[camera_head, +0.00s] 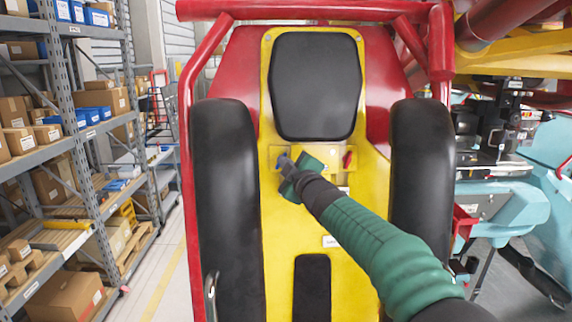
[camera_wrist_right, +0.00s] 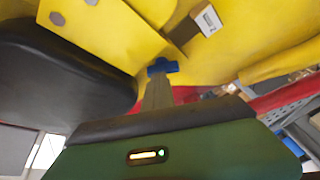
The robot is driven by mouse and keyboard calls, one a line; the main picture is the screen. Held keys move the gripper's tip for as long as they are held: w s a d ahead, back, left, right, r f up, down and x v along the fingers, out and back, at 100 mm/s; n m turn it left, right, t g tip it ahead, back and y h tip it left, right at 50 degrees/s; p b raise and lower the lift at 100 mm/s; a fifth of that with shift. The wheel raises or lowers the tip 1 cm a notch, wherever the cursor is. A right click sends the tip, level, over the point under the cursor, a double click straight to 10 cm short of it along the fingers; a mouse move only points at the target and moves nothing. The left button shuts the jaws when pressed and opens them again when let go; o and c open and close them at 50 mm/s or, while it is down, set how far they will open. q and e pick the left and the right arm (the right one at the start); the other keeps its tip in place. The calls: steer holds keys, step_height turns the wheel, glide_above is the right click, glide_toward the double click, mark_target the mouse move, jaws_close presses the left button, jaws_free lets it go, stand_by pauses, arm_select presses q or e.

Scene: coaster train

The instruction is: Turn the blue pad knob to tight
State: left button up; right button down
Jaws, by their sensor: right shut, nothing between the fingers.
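The blue pad knob (camera_head: 282,160) is on the left of a small yellow panel (camera_head: 325,160) below the black headrest. In the right wrist view the blue knob (camera_wrist_right: 162,67) shows just beyond the fingers. My right gripper (camera_head: 287,168) reaches the panel from the lower right, with its tip at the knob. It is shut with nothing between the fingers in the right wrist view (camera_wrist_right: 158,82). I cannot tell whether the tip touches the knob. The gripper hides part of the knob, and its setting is not readable. My left gripper is not in view.
A red knob (camera_head: 348,160) is on the right of the panel. Black padded restraints stand on the left (camera_head: 226,210) and right (camera_head: 423,170) of the yellow seat back. A black headrest (camera_head: 317,85) is above. Red tubes (camera_head: 187,190) frame the seat. Shelves with boxes stand left.

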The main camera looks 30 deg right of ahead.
steer(key=shift+w+f, duration=0.1)
steer(key=shift+f, duration=0.35)
steer(key=c, duration=1.5)
jaws_free()
steer(key=shift+o, duration=2.4)
steer(key=shift+r, duration=0.1)
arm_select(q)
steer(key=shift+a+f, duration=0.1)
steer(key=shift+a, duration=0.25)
arm_select(e)
steer(key=shift+o, duration=0.3)
steer(key=shift+a+r, duration=0.25)
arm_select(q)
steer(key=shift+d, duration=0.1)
arm_select(e)
steer(key=shift+d, duration=0.2)
